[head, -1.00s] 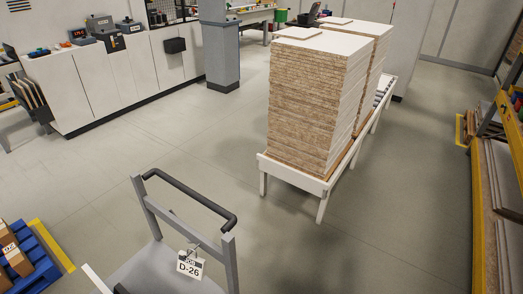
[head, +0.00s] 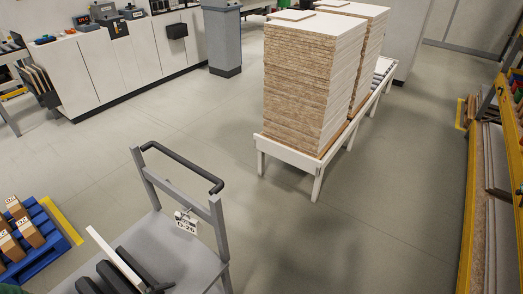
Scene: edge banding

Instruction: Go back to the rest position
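A grey cart (head: 172,236) with a black push handle stands at the bottom of the view. A tag (head: 185,222) reading D-26 hangs at its upright. The lower part of the cart is cut off by the frame edge.
Tall stacks of boards (head: 309,91) rest on a white roller table (head: 293,157) ahead. White cabinets (head: 120,62) stand at the back left. A blue pallet (head: 48,243) with boxes is at left, a yellow rack (head: 472,190) at right. The floor between is open.

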